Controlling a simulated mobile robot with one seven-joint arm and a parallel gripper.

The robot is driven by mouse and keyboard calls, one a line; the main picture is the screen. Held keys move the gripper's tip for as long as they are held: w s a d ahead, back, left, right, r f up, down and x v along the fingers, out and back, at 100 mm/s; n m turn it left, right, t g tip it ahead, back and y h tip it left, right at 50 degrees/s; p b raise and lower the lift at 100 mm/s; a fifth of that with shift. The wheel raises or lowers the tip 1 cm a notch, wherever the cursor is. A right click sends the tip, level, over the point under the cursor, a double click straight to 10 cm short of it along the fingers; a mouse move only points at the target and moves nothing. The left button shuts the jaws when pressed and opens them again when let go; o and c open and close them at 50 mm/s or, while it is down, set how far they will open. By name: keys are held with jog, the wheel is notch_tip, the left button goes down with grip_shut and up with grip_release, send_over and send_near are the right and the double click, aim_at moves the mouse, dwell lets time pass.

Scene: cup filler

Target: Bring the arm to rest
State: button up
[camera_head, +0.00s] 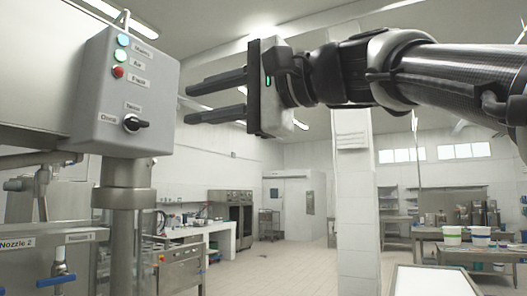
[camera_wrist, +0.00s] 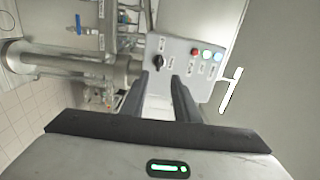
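My gripper (camera_head: 216,98) is raised at the upper middle of the head view, its two dark fingers pointing left. The fingers are parallel with a gap between them, and nothing shows in the gap. In the wrist view, my gripper (camera_wrist: 164,82) also has its fingers apart. My arm reaches in from the right edge of the head view. The grey control box (camera_head: 143,87) stands just left of the fingertips. It has a blue, a green and a red button and a black knob (camera_head: 134,123). The box also shows beyond the fingers in the wrist view (camera_wrist: 183,53).
The box sits on a metal post (camera_head: 124,216). Nozzle pipes with blue valve handles (camera_head: 58,278) are at the lower left. A white pillar (camera_head: 355,205) stands behind my arm. Tables with white tubs (camera_head: 452,235) are at the right. The middle floor looks clear.

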jog(key=w+d+f+h, duration=0.1)
jog(key=d+f+h, duration=0.35)
jog(key=f, duration=0.85)
jog(key=d+f+h, duration=0.4)
jog(key=d+f, duration=0.1)
jog(key=f, duration=0.7)
jog(key=s+d+f+n+g+h, duration=0.1)
jog(key=s+d+f+n+h, duration=0.25)
jog(key=f, duration=0.55)
jog(key=s+d+f+g+h, duration=0.15)
jog(key=s+d+f, duration=0.25)
jog(key=d+f, duration=0.45)
jog(key=s+d+f+n+h, duration=0.2)
jog(key=s+d+f+h, duration=0.15)
jog(key=f, duration=0.65)
notch_tip(320, 180, up, 12)
jog(key=y+p, duration=0.1)
jog(key=p, duration=1.1)
jog(key=shift+s+p, duration=0.3)
jog(key=shift+p, duration=0.05)
jog(key=shift+r, duration=0.1)
